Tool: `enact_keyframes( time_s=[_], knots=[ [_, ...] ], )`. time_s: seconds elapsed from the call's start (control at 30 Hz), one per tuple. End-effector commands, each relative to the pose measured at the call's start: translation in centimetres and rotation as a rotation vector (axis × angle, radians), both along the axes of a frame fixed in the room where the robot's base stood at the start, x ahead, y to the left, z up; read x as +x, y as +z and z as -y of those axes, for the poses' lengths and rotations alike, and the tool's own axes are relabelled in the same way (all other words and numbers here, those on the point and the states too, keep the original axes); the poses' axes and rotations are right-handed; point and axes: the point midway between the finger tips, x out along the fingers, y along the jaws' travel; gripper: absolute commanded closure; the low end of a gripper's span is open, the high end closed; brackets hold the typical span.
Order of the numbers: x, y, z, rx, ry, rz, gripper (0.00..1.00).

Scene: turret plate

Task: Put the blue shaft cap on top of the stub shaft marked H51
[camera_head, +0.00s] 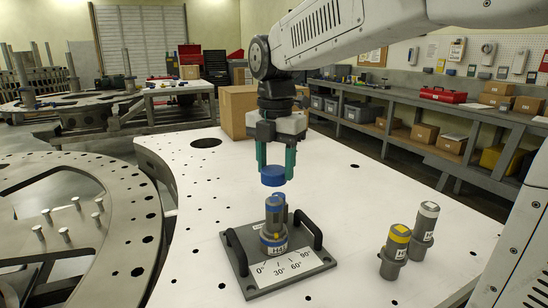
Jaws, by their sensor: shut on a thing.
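My gripper (275,172), with green fingers, is shut on the blue shaft cap (272,177). The cap is a short round disc, held about level. It is above a grey stub shaft (274,208) with blue bands, and a small gap seems to show between them. This shaft stands upright on a dark base plate (240,259) with an angle scale. Its label begins with H, but the rest is too small to read surely. To the right stand a yellow-banded shaft (392,254) and a white-banded shaft (424,231), with labels I cannot read fully.
Two black handles (308,228) rise from the base plate on either side of the shaft. The white table (345,200) has holes and much free room. A cardboard box (238,110) stands at its far edge. A grey ring plate (125,225) with pegs is at left.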

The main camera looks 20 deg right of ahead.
Motion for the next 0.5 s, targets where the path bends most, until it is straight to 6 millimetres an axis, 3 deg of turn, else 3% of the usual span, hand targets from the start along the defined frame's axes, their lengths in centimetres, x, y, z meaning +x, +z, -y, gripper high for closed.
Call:
enact_keyframes(
  time_s=[0.5],
  knots=[
    [0.0,-2.6,-0.1,-0.001,0.002,-0.001,0.72]
  ],
)
